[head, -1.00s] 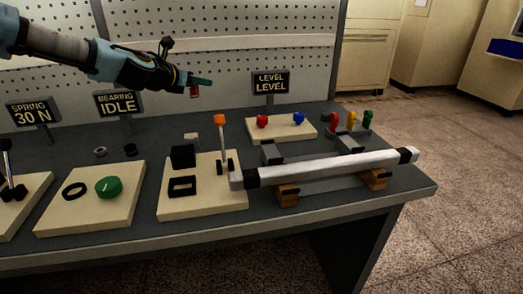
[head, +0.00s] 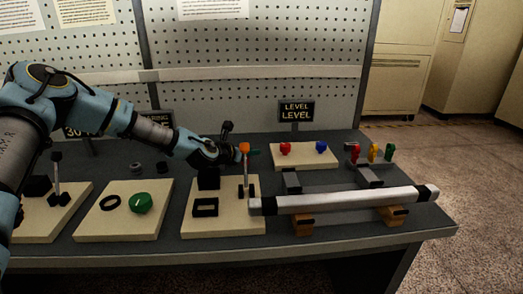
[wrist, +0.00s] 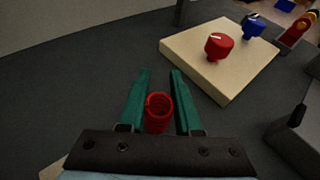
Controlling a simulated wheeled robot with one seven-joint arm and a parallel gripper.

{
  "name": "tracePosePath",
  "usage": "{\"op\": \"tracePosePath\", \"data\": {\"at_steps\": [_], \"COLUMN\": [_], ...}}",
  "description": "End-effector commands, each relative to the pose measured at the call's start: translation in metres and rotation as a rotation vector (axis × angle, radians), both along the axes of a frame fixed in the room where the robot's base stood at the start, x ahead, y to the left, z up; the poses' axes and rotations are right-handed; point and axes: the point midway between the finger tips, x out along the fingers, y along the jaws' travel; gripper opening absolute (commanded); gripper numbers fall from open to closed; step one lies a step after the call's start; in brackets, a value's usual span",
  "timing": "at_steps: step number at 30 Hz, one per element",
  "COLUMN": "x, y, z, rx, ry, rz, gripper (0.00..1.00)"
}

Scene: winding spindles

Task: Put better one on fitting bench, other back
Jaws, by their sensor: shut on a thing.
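Nothing visible is labelled as a fitting bench.
A cream plate with a red knob (wrist: 219,46) and a blue knob (wrist: 253,26) lies ahead right of my gripper. A long pale bar (head: 340,201) rests on wooden blocks in front. A "LEVEL" sign (head: 296,111) stands behind. Bare bench lies left of the knob plate.

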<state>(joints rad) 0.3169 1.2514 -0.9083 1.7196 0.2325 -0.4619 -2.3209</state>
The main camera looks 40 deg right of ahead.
Motion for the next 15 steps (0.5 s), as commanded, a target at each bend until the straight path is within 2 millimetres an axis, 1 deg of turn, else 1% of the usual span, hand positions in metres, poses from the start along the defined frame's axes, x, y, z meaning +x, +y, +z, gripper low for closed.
{"op": "tracePosePath", "data": {"at_steps": [1, 5, 9, 12, 15], "x": [-0.004, -0.012, -0.027, -0.025, -0.025], "y": [-0.005, -0.015, -0.032, -0.031, -0.031], "z": [0.005, 0.007, 0.008, -0.003, -0.008], "rx": [-0.003, -0.003, -0.003, 0.000, -0.002], "ry": [-0.003, -0.003, -0.003, -0.001, 0.000], "rz": [-0.003, -0.004, -0.004, 0.000, 0.000], "gripper": [0.00, 0.00, 0.00, 0.00, 0.00]}}
